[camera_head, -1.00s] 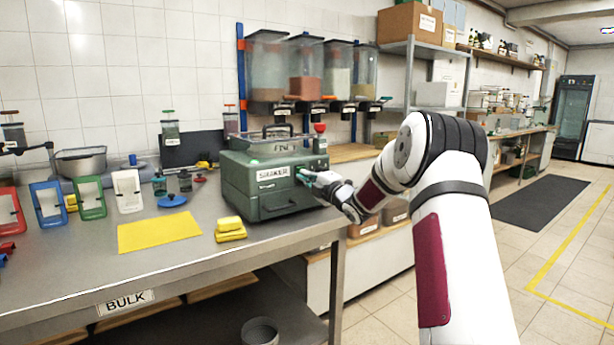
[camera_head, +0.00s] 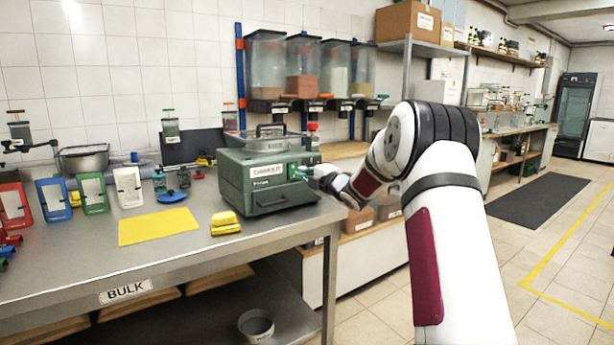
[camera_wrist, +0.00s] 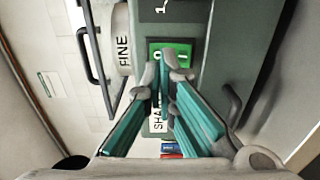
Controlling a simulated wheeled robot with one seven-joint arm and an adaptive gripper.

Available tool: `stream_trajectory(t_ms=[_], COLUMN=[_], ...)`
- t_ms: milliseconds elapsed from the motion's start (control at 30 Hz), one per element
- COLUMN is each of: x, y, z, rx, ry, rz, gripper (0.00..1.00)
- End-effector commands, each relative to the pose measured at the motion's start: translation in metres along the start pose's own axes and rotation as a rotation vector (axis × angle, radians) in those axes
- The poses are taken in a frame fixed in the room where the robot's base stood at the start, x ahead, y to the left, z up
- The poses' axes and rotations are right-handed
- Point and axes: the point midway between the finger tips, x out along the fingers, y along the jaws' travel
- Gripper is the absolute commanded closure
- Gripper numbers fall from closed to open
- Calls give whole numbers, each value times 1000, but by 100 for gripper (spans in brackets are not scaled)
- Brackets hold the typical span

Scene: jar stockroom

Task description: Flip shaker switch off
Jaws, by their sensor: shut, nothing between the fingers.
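The shaker (camera_head: 250,188) is a dark green box with a SHAKER label, standing at the right end of the metal bench. The switch (camera_wrist: 157,46) is a bright green plate with white marks on the shaker's face, seen in the wrist view. My gripper (camera_wrist: 171,66) is shut and empty, its teal fingers pointing at the switch and covering its middle. I cannot tell whether the tips touch it. In the head view my gripper (camera_head: 309,172) is at the shaker's right front.
A yellow mat (camera_head: 158,226) and a yellow block (camera_head: 226,222) lie left of the shaker. Coloured frames stand further left. Hoppers (camera_head: 305,75) hang on the wall behind. A black handle (camera_wrist: 235,103) juts out beside the switch. The floor at right is clear.

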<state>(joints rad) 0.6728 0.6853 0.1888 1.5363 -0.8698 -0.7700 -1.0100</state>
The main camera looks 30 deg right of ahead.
Motion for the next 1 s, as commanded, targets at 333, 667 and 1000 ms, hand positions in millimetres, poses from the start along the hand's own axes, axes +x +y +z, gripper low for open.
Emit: stream_trajectory(t_ms=[333, 667, 1000], x=[-42, -89, -100], y=[6, 12, 12], z=[1, 1, 1], rx=[0, 0, 0], ry=[-3, -2, -1], rz=[-2, -3, -2], gripper=[100, 100, 100])
